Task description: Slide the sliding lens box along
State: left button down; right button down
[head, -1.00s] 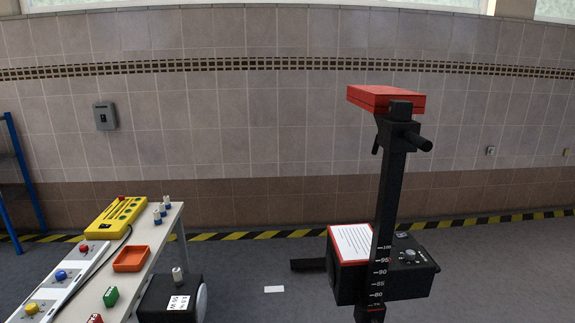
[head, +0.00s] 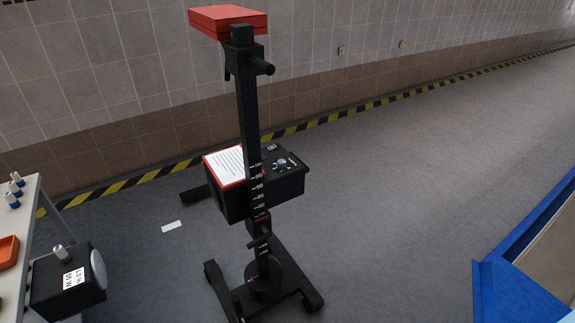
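The lens box (head: 275,186) is a black box with a dial on top and a white printed sheet in a red frame (head: 227,166) at its left. It sits on an upright black post (head: 249,120) with a white number scale on it. A red flat block (head: 228,20) and a dark side handle top the post. The post stands on a dark wheeled base (head: 263,289) on the floor. Neither of my grippers is in the head view.
A table (head: 33,200) with an orange tray (head: 8,251) and small bottles is at the left edge. Beside it is a black box with a round lens (head: 70,281). A blue-edged structure (head: 508,290) is at the lower right.

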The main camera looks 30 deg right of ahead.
aim_at(280, 186)
jog(key=i+l+u, duration=0.2)
jog(key=l, duration=1.2)
jog(key=i+l+u, duration=0.25)
jog(key=l, duration=1.2)
jog(key=l+u, duration=0.2)
jog(key=l, duration=1.25)
